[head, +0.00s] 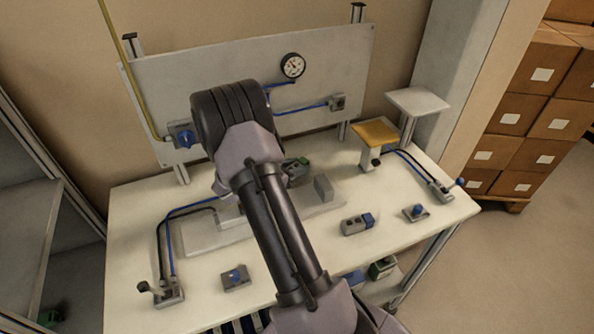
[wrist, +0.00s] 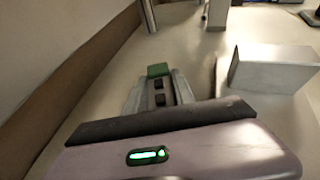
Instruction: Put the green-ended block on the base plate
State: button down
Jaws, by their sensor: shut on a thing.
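The green-ended block (head: 297,171) is grey with a green end. In the head view it shows just right of my arm, partly hidden by it. In the wrist view the block (wrist: 159,92) reaches out beyond my gripper (wrist: 160,118), green end farthest away, two dark squares on top. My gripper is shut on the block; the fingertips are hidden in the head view. The base plate (head: 195,240) is a flat pale grey plate on the table, partly behind my arm. Whether the block touches anything below is unclear.
A grey upright block (head: 324,188) stands at the plate's right end; it also shows in the wrist view (wrist: 273,72). A blue-ended block (head: 357,224) lies to the right. A yellow-topped stand (head: 376,134) and a back panel (head: 225,70) are behind. The table's front right is partly clear.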

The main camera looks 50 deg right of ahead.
jog(key=shift+r, duration=0.15)
jog(key=c, duration=1)
grip_release()
jog(key=shift+f, duration=0.2)
jog(key=shift+c, duration=0.2)
